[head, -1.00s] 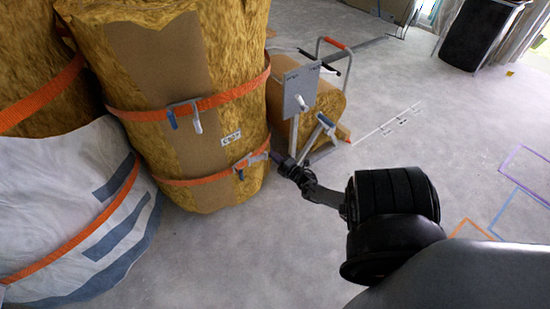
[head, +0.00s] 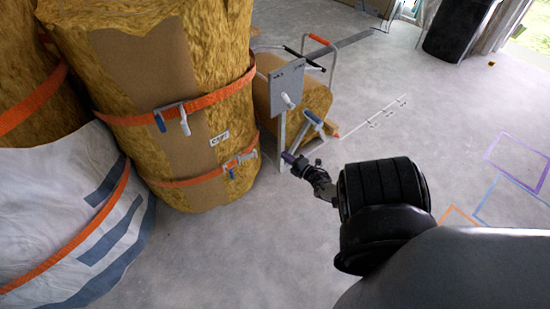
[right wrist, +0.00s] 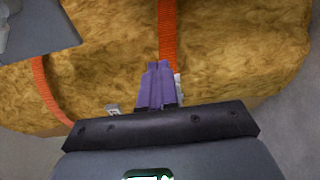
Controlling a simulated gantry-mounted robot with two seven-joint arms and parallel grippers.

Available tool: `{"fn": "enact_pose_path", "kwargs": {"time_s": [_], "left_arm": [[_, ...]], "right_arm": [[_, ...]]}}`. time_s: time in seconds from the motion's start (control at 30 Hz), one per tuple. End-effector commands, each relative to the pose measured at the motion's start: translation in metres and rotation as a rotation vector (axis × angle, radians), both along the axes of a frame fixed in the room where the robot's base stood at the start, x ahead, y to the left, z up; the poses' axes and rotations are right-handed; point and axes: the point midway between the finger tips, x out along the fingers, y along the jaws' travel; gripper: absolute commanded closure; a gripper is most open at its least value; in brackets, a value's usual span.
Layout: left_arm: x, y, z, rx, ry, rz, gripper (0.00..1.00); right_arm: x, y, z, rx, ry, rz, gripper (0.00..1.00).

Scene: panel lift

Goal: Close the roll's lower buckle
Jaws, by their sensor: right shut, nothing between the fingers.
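The insulation roll (head: 215,50) stands upright at the left of the head view, with a brown paper band and two orange straps. Its lower buckle (head: 240,162) sits on the lower strap (head: 190,181), grey with a small blue part. Whether it is latched is too small to tell. My right gripper (head: 287,157) is shut and empty, just right of the roll and apart from the buckle. In the right wrist view its purple fingers (right wrist: 156,85) are together in front of the yellow wool and an orange strap (right wrist: 167,35). My left gripper is not in view.
The upper buckle (head: 172,116) is on the upper strap. A grey plate on a post (head: 287,90) and a cart with a red handle (head: 319,40) stand behind my gripper.

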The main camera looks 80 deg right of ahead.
Motion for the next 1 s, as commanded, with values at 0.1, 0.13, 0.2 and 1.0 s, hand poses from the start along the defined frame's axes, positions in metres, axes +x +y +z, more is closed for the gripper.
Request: {"fn": "enact_pose_path", "kwargs": {"time_s": [0.1, 0.13, 0.2, 1.0], "left_arm": [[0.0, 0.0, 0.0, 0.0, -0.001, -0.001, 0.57], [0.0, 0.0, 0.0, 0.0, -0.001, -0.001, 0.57], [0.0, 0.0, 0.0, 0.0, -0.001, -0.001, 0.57], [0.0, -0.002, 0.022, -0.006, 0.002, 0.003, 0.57]], "right_arm": [[-0.016, -0.002, -0.001, 0.0, 0.004, -0.001, 1.0], [-0.019, -0.003, -0.001, 0.0, 0.004, 0.0, 1.0], [-0.023, -0.004, -0.001, 0.0, 0.002, 0.0, 1.0], [-0.036, -0.003, 0.018, 0.005, 0.013, -0.001, 1.0]]}}
